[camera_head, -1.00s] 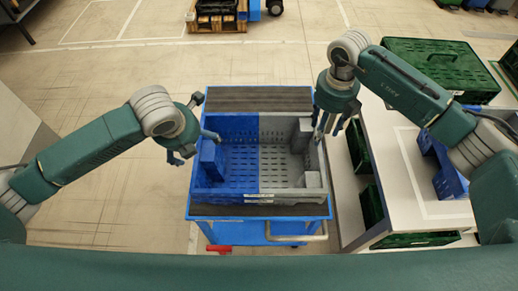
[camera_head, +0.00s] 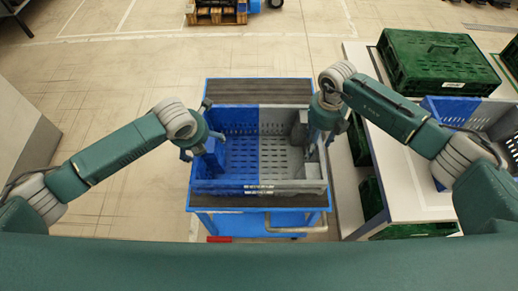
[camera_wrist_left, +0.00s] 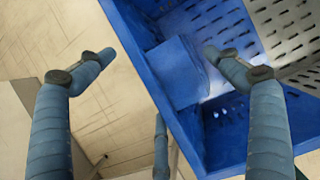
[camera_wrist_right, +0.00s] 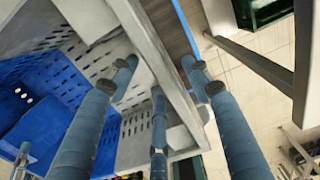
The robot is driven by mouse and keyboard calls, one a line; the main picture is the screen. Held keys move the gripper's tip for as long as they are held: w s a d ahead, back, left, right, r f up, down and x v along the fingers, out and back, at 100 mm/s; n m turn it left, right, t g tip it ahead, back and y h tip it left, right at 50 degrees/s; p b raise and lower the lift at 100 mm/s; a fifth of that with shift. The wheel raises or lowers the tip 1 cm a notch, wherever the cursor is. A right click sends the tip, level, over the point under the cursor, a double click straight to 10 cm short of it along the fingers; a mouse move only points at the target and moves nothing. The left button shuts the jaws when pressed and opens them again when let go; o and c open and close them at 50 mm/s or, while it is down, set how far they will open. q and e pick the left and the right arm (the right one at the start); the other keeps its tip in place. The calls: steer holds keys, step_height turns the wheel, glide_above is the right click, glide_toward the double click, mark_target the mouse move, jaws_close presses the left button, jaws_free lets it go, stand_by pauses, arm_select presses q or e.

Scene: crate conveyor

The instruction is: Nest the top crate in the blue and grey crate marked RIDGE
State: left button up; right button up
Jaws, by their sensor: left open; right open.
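A blue and grey crate (camera_head: 262,188), blue on its left half and grey on its right, sits on a blue cart (camera_head: 256,223). Its front label is too small to read, and I cannot tell whether another crate is under it. My left gripper (camera_head: 205,147) is open at the left wall; in the left wrist view the blue wall (camera_wrist_left: 152,92) runs between the fingers. My right gripper (camera_head: 319,138) is open at the right wall; in the right wrist view the grey rim (camera_wrist_right: 158,68) passes between the fingers. A second blue and grey crate (camera_head: 449,107) stands on the table, partly hidden by my right arm.
The white table (camera_head: 408,190) is close to the cart's right. A closed green crate (camera_head: 440,62) stands at its back, and green crates (camera_head: 372,200) show below. A wooden pallet (camera_head: 216,14) lies far back. Floor left of the cart is clear.

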arm_select(q)
steer(key=shift+f, duration=0.25)
arm_select(e)
steer(key=shift+f, duration=0.25)
steer(key=shift+s, duration=0.1)
arm_select(q)
steer(key=c, duration=1.1)
arm_select(e)
steer(key=c, duration=1.1)
arm_select(q)
steer(key=c, duration=0.8)
arm_select(e)
jaws_close()
arm_select(q)
steer(key=shift+o, duration=0.2)
steer(key=shift+r, duration=0.1)
arm_select(e)
steer(key=shift+r, duration=0.1)
arm_select(q)
steer(key=shift+w+r, duration=0.1)
steer(key=shift+r, duration=0.05)
arm_select(e)
steer(key=shift+r, duration=0.15)
